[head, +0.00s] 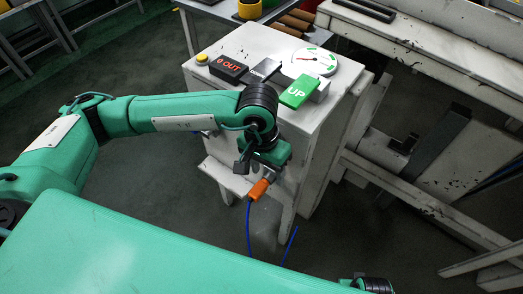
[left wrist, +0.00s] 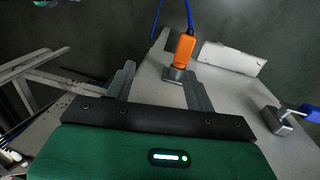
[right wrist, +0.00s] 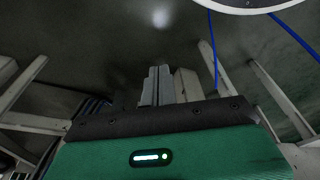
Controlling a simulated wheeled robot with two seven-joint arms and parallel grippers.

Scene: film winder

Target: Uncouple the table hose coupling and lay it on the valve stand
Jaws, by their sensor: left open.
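The orange hose coupling (head: 260,189) sits low at the front of the white stand (head: 285,130), with a blue hose hanging from it. In the left wrist view the coupling (left wrist: 185,47) meets a grey metal fitting (left wrist: 174,75) on the stand's face. My left gripper (left wrist: 158,74) is open. The coupling is ahead of its fingers, nearer the right-hand finger, with nothing held. In the head view the left hand is just above the coupling and partly hides the fitting. My right gripper (right wrist: 157,84) has its fingers together, with nothing visible between them, away from the coupling.
A pale ledge (head: 223,177) juts from the stand left of the coupling. A blue-handled valve (left wrist: 290,118) is on the stand's face. The stand's top carries a green UP block (head: 296,92), a dial (head: 314,62) and a display (head: 229,68). A heavy frame (head: 420,160) stands at right.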

